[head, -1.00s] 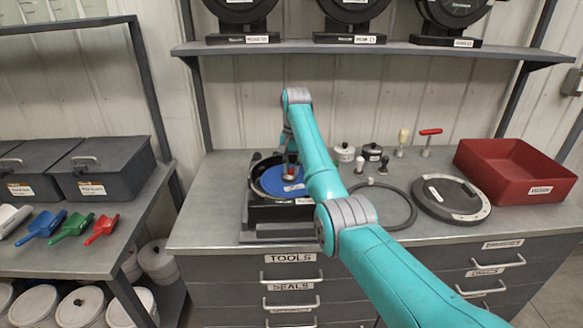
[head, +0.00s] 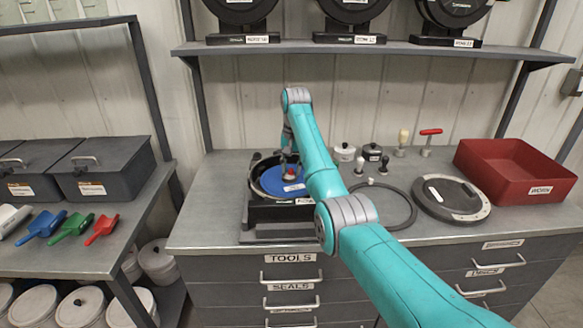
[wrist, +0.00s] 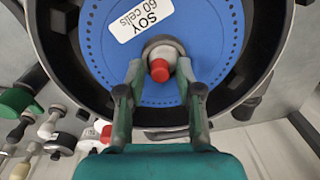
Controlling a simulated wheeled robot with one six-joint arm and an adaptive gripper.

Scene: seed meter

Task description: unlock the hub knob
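The hub knob (wrist: 160,55) is grey with a red part (wrist: 160,70), at the centre of a blue seed disc (wrist: 215,35) labelled "SOY 60 cells". In the head view the knob (head: 290,178) stands on the disc (head: 268,181) inside a dark round housing. My gripper (wrist: 160,65) points at the knob, its two fingers spread, one on each side of it. In the head view my gripper (head: 290,158) is just above the knob. It holds nothing that I can see. Whether the fingertips touch the knob is unclear.
A dark ring (head: 410,212) and a dark round cover (head: 450,197) lie right of the housing. Small pots and hand tools (head: 403,142) stand behind them. A red bin (head: 515,172) is at the right. The bench's left part (head: 215,200) is clear.

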